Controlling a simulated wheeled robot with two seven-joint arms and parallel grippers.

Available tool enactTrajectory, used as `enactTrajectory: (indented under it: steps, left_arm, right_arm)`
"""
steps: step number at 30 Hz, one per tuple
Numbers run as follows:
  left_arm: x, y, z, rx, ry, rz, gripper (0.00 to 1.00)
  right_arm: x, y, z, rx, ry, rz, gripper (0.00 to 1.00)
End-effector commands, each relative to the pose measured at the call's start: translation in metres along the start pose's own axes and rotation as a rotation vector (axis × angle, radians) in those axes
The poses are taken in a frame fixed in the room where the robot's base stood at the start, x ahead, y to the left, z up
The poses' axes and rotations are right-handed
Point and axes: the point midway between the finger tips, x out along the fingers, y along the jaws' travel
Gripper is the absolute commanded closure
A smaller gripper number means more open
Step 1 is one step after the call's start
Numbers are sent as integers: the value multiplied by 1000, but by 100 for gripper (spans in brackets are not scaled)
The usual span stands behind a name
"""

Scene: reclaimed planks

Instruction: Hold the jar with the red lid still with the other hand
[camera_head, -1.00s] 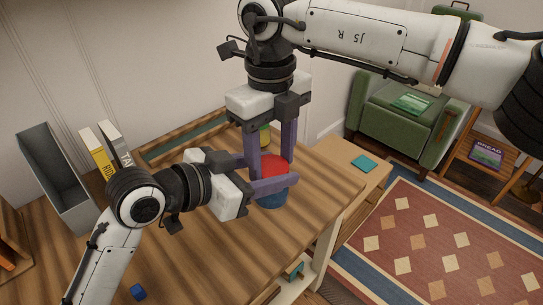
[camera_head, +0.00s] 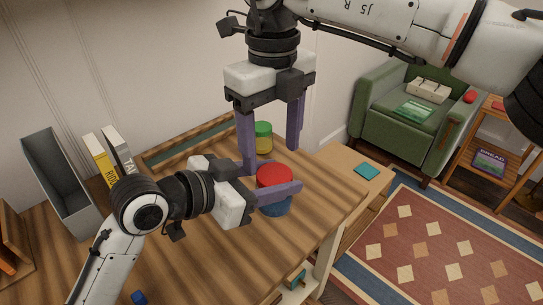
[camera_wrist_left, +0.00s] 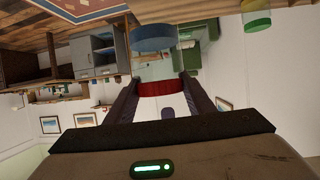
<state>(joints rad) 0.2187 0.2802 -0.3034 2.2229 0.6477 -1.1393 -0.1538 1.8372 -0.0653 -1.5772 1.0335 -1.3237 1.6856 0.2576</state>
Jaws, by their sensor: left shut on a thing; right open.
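The jar with the red lid stands on the wooden table, its red lid (camera_head: 274,174) on top and its blue lower part (camera_head: 277,209) below. The left wrist view shows the red lid (camera_wrist_left: 160,88) between the fingers, with the blue base (camera_wrist_left: 153,39) beyond. My right gripper (camera_head: 270,150) is open and empty, pointing down above and behind the lid. Whether the lid is tight cannot be told.
A yellow jar with a green lid (camera_head: 263,130) stands behind, between the right fingers in view. A grey bin (camera_head: 62,180) and books (camera_head: 103,160) are at the left. A small blue cube (camera_head: 139,297) lies near the front. A teal item (camera_head: 367,171) lies on a side surface at right.

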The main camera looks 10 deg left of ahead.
Motion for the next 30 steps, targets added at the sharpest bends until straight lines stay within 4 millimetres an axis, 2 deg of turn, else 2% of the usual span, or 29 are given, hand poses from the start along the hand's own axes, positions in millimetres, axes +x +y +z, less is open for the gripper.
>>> enactTrajectory:
  steps: [7, 11, 14, 24, 30]
  left_arm:
    - [0, 0, -1, 1, 1, -1, 100]
    - [0, 0, 0, 1, 1, -1, 100]
    - [0, 0, 0, 1, 1, -1, 100]
    - [0, 0, -1, 1, 1, -1, 100]
    - [0, 0, -1, 1, 1, -1, 100]
  right_arm:
    - [-23, -2, -1, 229, 0, -1, 35]
    - [-28, -3, -3, 324, 4, -1, 35]
    - [-20, -3, -3, 343, 6, -1, 35]
    - [31, -4, -4, 341, 6, -1, 35]
    - [46, -4, -3, 341, 4, -1, 35]
